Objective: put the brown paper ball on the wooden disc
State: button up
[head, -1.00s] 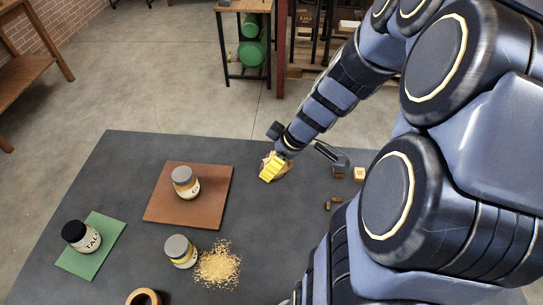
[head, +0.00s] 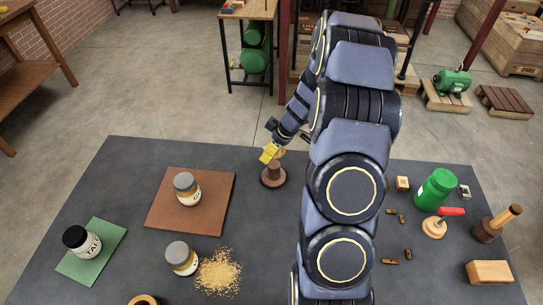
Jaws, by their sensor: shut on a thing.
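My gripper (head: 270,154) has yellow fingertips and is at the back middle of the table, mostly hidden behind its own wrist. It is shut on a small tan-brown thing (head: 281,153), which looks like the brown paper ball; only a sliver shows. The held thing is above a dark brown round piece with a short post (head: 273,177), and I cannot tell if they touch. A pale round wooden piece (head: 432,229) with a red handle lies at the right. I cannot tell for certain which piece is the wooden disc.
A jar stands on a brown board (head: 215,215), another on a green mat (head: 82,268). A third jar (head: 181,258) is beside spilled grains (head: 219,272). A green jar (head: 435,190), a wooden-handled tool (head: 497,222) and a wood block (head: 489,272) are at right.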

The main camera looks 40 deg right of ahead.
aim_at(271, 164)
jog(key=shift+w+d+f, duration=0.1)
jog(key=shift+w+f, duration=0.05)
jog(key=shift+f, duration=0.2)
jog(key=shift+w+f, duration=0.1)
jog(key=shift+f, duration=1.5)
jog(key=o, duration=0.7)
jog(key=shift+f, duration=0.1)
jog(key=shift+c, duration=0.2)
